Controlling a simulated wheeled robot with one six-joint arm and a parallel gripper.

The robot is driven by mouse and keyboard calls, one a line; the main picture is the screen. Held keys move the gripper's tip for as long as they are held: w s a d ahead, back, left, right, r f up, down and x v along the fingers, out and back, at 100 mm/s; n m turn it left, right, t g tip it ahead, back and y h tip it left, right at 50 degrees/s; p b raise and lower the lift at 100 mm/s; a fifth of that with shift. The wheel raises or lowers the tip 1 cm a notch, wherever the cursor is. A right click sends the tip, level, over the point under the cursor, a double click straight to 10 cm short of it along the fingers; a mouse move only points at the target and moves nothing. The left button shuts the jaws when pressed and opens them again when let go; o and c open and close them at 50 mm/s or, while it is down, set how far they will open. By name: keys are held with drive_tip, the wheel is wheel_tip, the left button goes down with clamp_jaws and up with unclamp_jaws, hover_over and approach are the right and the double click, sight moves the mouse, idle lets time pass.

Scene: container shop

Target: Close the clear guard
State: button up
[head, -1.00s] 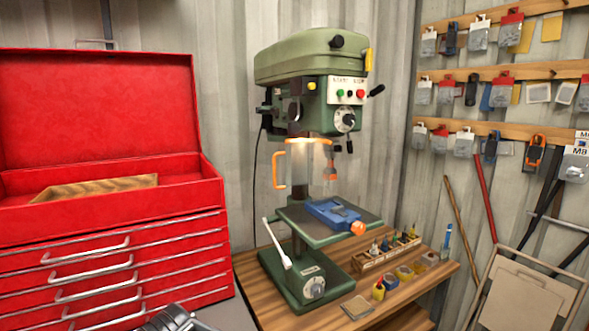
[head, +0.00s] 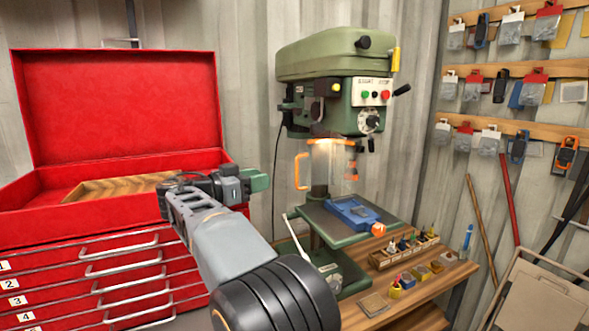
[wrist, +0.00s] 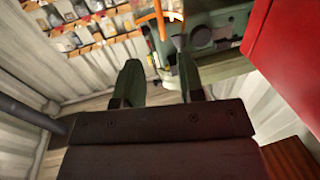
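The clear guard (head: 328,162) hangs under the head of the green drill press (head: 335,60), with an orange handle (head: 300,171) on its left side. The guard appears swung to the left of the spindle, which shows at its right edge. My gripper (head: 262,180) is to the left of the handle and apart from it, in front of the red toolbox. In the wrist view, the two green fingers of my gripper (wrist: 160,85) are spread with nothing between them. The orange handle (wrist: 159,18) shows beyond them near the top.
The open red toolbox (head: 125,100) stands at left. A blue vise (head: 350,213) with an orange knob sits on the press table. A wooden bench (head: 440,280) holds small bins and a bit rack. Tools hang on the right wall.

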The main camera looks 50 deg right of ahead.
sight(315, 168)
drive_tip(key=s+d+p, duration=0.2)
drive_tip(key=d+p, duration=0.1)
drive_tip(key=d, duration=0.8)
clamp_jaws()
idle(0.3)
